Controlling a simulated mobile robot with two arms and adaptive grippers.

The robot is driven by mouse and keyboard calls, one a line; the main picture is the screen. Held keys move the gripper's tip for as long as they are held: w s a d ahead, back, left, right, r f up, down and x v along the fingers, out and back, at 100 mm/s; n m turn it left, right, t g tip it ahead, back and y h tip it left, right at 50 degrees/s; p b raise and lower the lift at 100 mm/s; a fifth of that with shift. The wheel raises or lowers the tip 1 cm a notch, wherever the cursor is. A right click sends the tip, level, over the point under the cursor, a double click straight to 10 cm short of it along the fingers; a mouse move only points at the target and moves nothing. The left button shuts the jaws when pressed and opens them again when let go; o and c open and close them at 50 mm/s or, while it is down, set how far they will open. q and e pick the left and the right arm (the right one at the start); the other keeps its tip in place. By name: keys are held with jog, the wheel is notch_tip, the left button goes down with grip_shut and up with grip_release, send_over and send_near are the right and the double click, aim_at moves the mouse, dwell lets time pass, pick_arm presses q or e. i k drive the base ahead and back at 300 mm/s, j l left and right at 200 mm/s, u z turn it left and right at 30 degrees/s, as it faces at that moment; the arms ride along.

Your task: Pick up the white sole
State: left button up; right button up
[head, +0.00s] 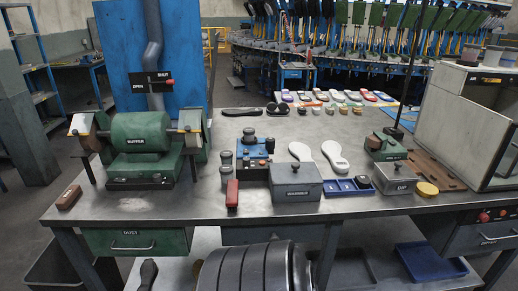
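Two white soles lie side by side on the grey metal workbench (225,205), near its middle. One white sole (300,151) is partly hidden behind a grey lidded box. The other white sole (335,156) lies just to its right and shows more fully, with a grey patch near its lower end. I cannot tell from this view which of the two is meant.
The grey lidded box (295,187) and a blue tray (348,187) stand in front of the soles. A blue device (254,148) is left of them. A green buffer (140,140) stands at left. Several small shoe parts lie behind. The bench's front left is fairly clear.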

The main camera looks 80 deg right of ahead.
aim_at(300, 151)
jog(key=z, duration=2.25)
